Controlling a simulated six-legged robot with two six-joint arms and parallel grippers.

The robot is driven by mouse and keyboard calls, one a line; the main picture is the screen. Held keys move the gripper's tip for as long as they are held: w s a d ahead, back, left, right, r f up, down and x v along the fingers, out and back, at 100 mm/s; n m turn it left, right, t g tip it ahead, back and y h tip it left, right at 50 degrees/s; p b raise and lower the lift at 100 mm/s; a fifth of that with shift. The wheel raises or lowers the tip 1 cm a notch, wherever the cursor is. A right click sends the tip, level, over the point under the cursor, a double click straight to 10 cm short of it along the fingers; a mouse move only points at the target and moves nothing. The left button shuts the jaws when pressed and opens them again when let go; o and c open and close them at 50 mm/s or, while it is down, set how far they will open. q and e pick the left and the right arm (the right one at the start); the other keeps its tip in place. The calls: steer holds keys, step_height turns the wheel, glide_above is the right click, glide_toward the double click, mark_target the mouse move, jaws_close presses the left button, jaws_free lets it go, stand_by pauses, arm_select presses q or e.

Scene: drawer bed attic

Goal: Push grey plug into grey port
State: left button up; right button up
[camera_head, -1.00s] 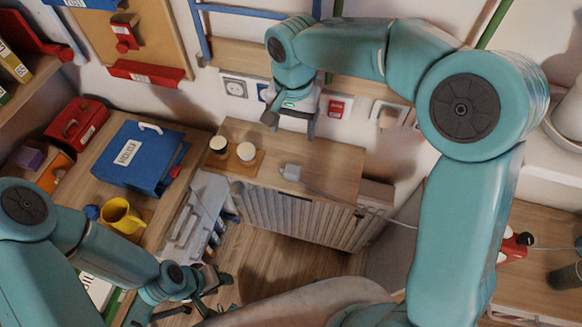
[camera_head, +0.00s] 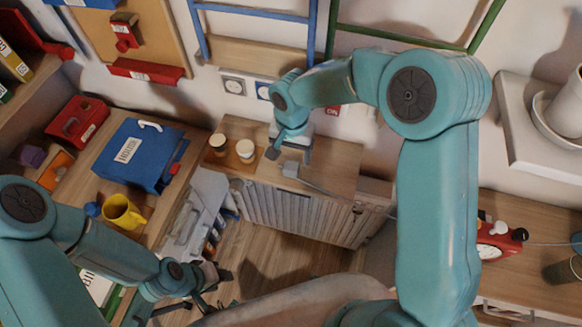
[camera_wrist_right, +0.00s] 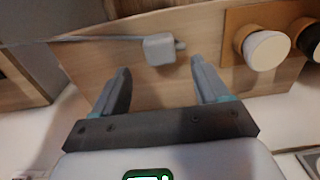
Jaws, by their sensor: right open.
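The grey plug (camera_head: 290,169) lies on the wooden top of the low cabinet, with its cable running off to the right. In the right wrist view the plug (camera_wrist_right: 159,49) sits just beyond and between my open fingertips, untouched. My right gripper (camera_head: 286,157) is open and empty, close above the cabinet top beside the plug. A grey-framed round port (camera_head: 234,87) is on the wall behind the cabinet, left of a blue-framed one. My left gripper (camera_head: 210,291) is low at the left, away from the plug; its finger opening is unclear.
Two lidded cups (camera_head: 245,151) stand on a small board left of the plug. A red-framed wall plate (camera_head: 333,111) is partly behind my right arm. The cabinet top is clear right of the plug.

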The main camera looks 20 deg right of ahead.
mark_target(291, 165)
steer(key=shift+s, duration=0.1)
steer(key=shift+f+p, duration=0.3)
step_height(291, 165, down, 4)
steer(key=shift+f+p, duration=0.25)
steer(key=shift+p, duration=0.25)
steer(key=c, duration=1.1)
